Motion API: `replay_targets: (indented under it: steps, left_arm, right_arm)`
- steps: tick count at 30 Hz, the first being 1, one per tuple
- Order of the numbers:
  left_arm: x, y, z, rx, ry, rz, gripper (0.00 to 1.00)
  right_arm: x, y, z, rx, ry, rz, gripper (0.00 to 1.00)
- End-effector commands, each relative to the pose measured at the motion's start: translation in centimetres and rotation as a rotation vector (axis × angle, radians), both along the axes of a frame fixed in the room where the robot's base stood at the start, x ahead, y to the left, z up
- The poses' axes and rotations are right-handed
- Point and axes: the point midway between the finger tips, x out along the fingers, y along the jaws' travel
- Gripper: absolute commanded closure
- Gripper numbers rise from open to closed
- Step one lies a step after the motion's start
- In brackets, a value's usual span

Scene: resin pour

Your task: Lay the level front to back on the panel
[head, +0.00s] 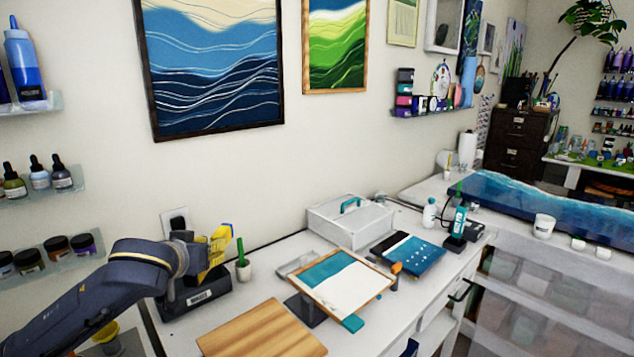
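The panel (345,290) is a wood-edged board with a teal part and a white part, raised on a dark support at the middle of the white table. My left gripper (212,252) is at the left, above a dark device, well apart from the panel. Yellow parts show at its end; I cannot tell whether they are its fingers or something held, nor whether it is open or shut. I cannot pick out the level for certain. A small teal piece (352,323) shows at the panel's front corner. My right gripper is out of view.
A wooden board (262,331) lies at the front left. A white case (350,220), a dark blue board (408,252) and bottles (429,213) stand behind and right of the panel.

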Motion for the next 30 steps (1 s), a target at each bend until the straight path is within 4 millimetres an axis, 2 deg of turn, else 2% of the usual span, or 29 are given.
replay_targets:
  steps: [7, 18, 30]
  left_arm:
    - [0.2, -0.7, 0.4, -0.004, 0.0, 0.139, 1.0]
    - [-0.4, -4.2, -1.2, -0.003, 0.002, 0.11, 1.0]
    - [-0.4, -4.3, -1.3, -0.004, 0.003, 0.11, 1.0]
  right_arm:
    - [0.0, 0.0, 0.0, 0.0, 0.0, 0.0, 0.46]
    - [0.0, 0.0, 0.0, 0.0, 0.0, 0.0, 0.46]
    - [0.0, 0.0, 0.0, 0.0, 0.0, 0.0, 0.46]
